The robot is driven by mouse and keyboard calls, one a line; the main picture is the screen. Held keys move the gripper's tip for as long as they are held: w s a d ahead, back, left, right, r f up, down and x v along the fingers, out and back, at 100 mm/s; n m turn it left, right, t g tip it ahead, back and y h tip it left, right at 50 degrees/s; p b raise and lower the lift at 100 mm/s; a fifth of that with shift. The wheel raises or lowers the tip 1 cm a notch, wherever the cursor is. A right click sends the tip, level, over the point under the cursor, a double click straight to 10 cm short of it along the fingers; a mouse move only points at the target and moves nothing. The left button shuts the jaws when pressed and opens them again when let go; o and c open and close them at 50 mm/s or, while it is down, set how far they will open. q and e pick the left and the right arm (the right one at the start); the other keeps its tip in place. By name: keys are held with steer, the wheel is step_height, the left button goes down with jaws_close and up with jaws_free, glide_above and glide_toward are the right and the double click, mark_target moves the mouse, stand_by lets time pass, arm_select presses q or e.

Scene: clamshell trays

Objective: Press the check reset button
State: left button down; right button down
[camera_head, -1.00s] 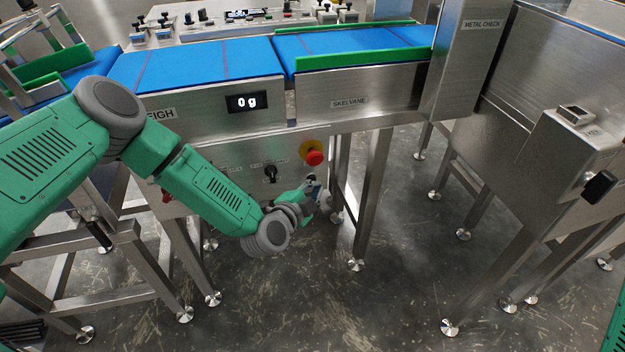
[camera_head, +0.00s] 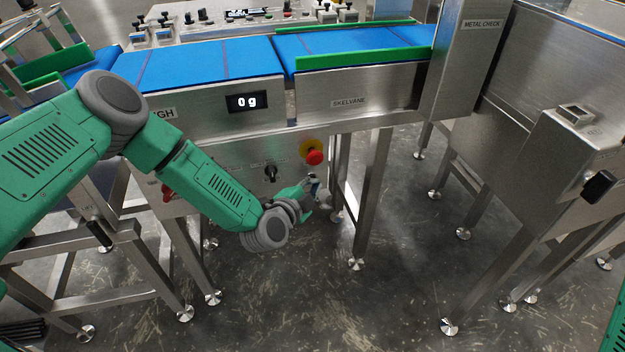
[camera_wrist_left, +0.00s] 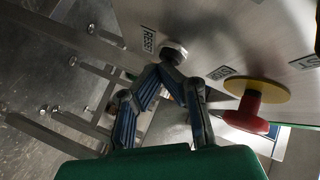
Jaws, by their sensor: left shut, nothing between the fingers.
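In the head view my left gripper (camera_head: 317,188) is at the right part of the weigher's front panel, just below the red stop knob. The button cannot be made out in that view. My right gripper is out of view.
The red stop knob (camera_head: 314,158) on its yellow ring is close to my left gripper. A black rotary switch (camera_head: 270,173) is to its left. The weight display (camera_head: 249,102) reads 0 g. Steel legs (camera_head: 372,195) stand to the right, with open floor below.

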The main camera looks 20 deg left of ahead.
arm_select(q)
steer(key=shift+w+a, duration=0.1)
steer(key=shift+w, duration=0.05)
stand_by(0.3)
steer(key=shift+s+d+p, duration=0.5)
steer(key=shift+s+p, duration=0.05)
steer(key=shift+s, duration=0.15)
steer(key=s+d, duration=0.1)
steer(key=s+d+p, duration=0.1)
steer(key=s+p, duration=0.1)
steer(key=s, duration=0.1)
steer(key=shift+s+d, duration=0.1)
steer(key=shift+d, duration=0.3)
stand_by(0.4)
